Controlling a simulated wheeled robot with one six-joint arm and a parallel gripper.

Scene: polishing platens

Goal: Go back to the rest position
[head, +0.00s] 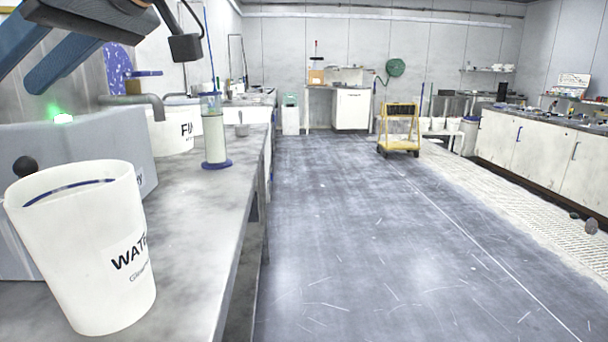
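Part of my arm (62,68) shows at the top left, above the bench and the white beaker. It has blue-grey bars, a dark grey body and a dark block hanging on a thin bracket. These parts are cut off by the picture edge. I cannot make out clear fingertips or whether my gripper is open or shut. No held object shows there.
A white beaker (85,250) marked WATER stands on the grey bench (205,225) near left. Behind it are a grey machine (135,155) with a green light, a white tub (172,135) and a cylinder (214,138). A yellow cart (398,130) stands on open floor.

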